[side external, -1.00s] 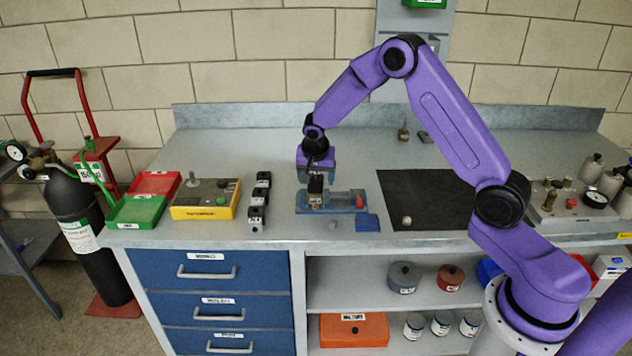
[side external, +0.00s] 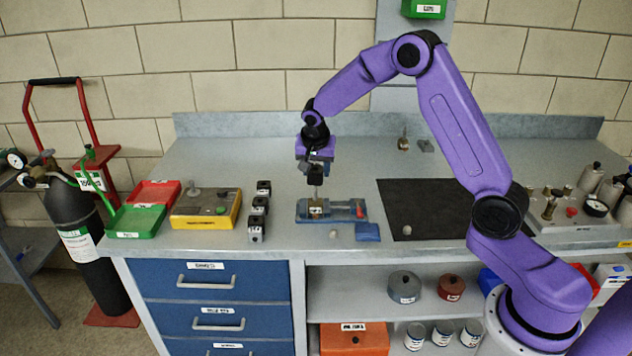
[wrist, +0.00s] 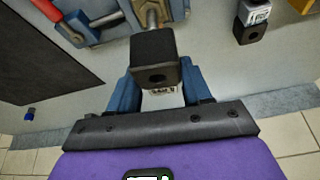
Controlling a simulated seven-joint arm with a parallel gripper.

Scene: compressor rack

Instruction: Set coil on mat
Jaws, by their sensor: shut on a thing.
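My gripper (side external: 316,163) is shut on a black, block-shaped coil (side external: 316,174) and holds it above the blue vise (side external: 340,210). In the wrist view the coil (wrist: 154,62) sits between the blue fingers, with a round hole in the face that shows. Below it, a thin metal stem (side external: 316,192) stands up from a brass-coloured body held in the vise. Whether the stem's tip is fully clear of the coil is hard to tell. The black mat (side external: 440,205) lies flat to the right of the vise; its edge also shows in the wrist view (wrist: 45,60).
A row of black coil-like blocks (side external: 258,210) stands left of the vise. A yellow box (side external: 206,208) and green (side external: 137,220) and red trays are farther left. A small pale knob-like piece (side external: 407,230) is on the mat's front left; the rest is mostly bare. Gauges and fittings stand far right.

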